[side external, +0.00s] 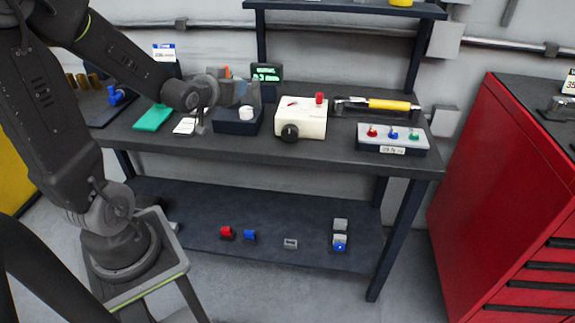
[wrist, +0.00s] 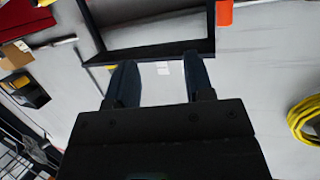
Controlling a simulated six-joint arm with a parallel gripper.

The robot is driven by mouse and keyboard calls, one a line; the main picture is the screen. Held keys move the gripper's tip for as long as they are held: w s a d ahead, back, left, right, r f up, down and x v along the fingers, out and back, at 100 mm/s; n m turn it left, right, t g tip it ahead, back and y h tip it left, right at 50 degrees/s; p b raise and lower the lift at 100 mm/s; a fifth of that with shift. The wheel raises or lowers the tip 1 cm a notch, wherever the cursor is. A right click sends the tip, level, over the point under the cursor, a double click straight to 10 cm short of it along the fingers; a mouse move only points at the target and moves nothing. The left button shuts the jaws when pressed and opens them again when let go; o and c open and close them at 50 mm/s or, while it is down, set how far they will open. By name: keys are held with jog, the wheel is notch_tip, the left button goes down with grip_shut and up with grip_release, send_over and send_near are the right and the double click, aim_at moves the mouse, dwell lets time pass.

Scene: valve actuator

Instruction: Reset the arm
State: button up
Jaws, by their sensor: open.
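My gripper (wrist: 158,85) shows in the wrist view with its two dark fingers spread apart and nothing between them. Beyond the fingers are the pale wall and a dark frame (wrist: 150,52). In the side external view my arm reaches from the left, with its wrist above the left part of the dark workbench (side external: 340,158). The fingers are hard to make out there against the things behind. A cream box (side external: 302,122) with a red button and a black knob stands on the bench, right of my wrist and apart from it.
A green pad (side external: 153,118) and white card lie near my wrist. A dark block with a white cap (side external: 246,113) stands close by. A yellow-handled tool (side external: 390,104) and a button panel (side external: 392,140) sit at right. A red cabinet (side external: 490,200) stands right of the bench.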

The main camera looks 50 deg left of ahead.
jog(key=s+d+r+m+g+h, duration=0.2)
jog(key=s+d+m+g+h, duration=0.15)
jog(key=d, duration=0.95)
jog(key=s+d+r+m+g+h, duration=0.1)
jog(key=s+d+m+g+h, duration=0.1)
jog(key=s+d, duration=0.7)
jog(key=shift+s+d+r+g+h, duration=0.15)
jog(key=shift+s+d+g+h, duration=0.15)
jog(key=shift+s+g+h, duration=0.55)
